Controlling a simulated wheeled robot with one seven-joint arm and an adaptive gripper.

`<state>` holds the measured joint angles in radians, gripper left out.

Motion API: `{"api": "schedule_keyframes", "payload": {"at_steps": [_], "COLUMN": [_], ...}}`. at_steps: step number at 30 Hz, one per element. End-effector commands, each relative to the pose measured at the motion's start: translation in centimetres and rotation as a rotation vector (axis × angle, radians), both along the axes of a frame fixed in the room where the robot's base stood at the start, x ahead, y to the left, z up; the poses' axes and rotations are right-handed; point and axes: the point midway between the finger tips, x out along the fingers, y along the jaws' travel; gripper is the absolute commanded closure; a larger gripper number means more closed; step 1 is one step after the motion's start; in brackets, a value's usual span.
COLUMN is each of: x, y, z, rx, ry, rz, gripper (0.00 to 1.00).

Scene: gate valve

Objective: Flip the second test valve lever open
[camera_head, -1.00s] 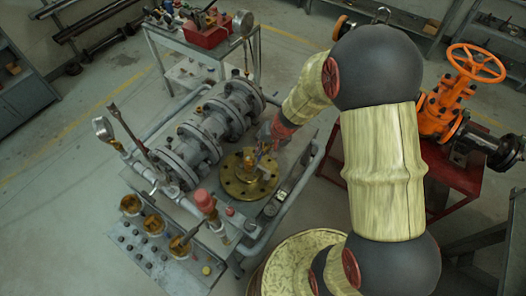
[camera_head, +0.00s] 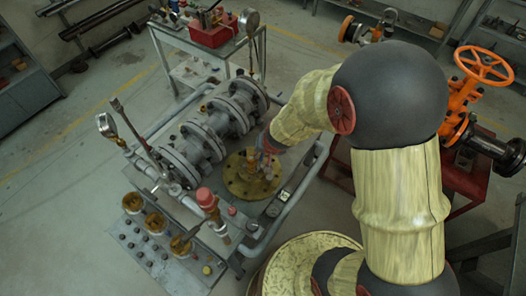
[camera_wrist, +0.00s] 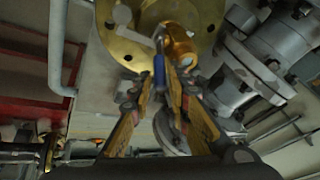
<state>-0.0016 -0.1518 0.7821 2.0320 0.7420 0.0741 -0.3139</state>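In the wrist view a slim blue lever (camera_wrist: 159,70) stands beside a brass fitting (camera_wrist: 181,46) on a round brass flange (camera_wrist: 122,40). My gripper (camera_wrist: 160,78) reaches toward it, with one finger on each side of the blue lever. The fingertips are close to it, but I cannot tell whether they touch it. In the head view the brass flange (camera_head: 243,183) lies on the grey skid, right of the flanged pipe. My gripper (camera_head: 268,148) is low over the flange there, and the lever is too small to make out clearly.
The grey flanged pipe (camera_head: 208,128) runs close beside the brass flange. A grey side pipe (camera_head: 300,190) borders its right side. A red-topped fitting (camera_head: 206,198) and a control panel (camera_head: 160,240) stand at the front. An orange handwheel valve (camera_head: 470,85) is behind my arm at right.

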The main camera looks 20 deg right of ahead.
Motion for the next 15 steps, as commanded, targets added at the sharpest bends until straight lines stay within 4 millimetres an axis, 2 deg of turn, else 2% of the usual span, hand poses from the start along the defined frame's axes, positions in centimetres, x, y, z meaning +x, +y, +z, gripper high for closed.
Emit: {"api": "schedule_keyframes", "payload": {"at_steps": [4, 15], "x": [0.1, 0.14], "y": [-0.02, -0.03], "z": [0.09, 0.29], "rx": [0.0, 0.0], "ry": [-0.002, -0.004], "rz": [0.0, -0.001], "gripper": [0.71, 0.71]}}
